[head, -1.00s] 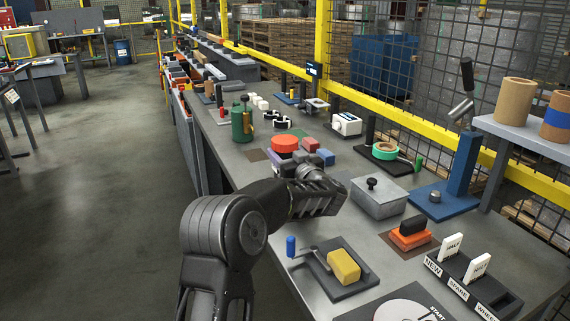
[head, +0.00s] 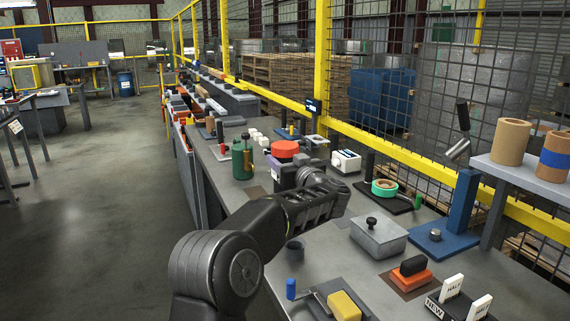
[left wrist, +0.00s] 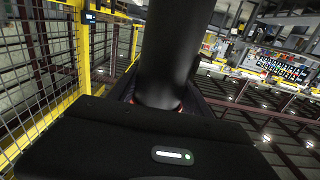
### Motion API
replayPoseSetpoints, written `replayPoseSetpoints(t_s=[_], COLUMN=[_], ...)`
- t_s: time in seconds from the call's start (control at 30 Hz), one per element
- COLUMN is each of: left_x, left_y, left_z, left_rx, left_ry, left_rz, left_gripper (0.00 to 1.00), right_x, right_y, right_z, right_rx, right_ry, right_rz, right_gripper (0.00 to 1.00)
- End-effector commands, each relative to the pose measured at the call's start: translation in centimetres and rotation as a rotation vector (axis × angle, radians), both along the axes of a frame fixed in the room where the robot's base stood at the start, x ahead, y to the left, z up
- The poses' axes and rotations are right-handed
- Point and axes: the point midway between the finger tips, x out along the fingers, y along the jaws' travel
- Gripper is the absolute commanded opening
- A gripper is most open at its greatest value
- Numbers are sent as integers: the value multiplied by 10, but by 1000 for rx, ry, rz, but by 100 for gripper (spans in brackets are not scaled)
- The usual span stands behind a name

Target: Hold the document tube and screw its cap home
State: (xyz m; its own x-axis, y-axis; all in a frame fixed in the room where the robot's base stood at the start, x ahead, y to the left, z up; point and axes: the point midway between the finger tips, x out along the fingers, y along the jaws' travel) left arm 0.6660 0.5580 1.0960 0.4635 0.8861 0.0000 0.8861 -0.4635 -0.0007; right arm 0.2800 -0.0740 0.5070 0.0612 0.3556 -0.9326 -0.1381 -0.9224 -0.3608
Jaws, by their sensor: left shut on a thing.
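In the left wrist view the tube (left wrist: 170,50) is a thick dark cylinder close to the camera, with a thin reddish edge at one end; the fingers are hidden there. The gripper hides part of the tube. My right gripper is not in view.
A blue stand (head: 462,215) and mesh fence bound the right side.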

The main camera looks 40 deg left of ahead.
Motion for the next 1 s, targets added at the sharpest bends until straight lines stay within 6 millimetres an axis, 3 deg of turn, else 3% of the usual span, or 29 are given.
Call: replayPoseSetpoints(t_s=[0.37, 0.4, 1.0], left_x=[0, 0, 0], left_y=[0, 0, 0], left_z=[0, 0, 0], left_rx=[0, 0, 0], left_ry=[-1, -1, -1], left_rz=[0, 0, 0], left_gripper=[0, 54, 5], right_x=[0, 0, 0], right_y=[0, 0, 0], right_z=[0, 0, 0], right_rx=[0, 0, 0], right_ry=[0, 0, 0], right_rz=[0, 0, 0], right_gripper=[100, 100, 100])
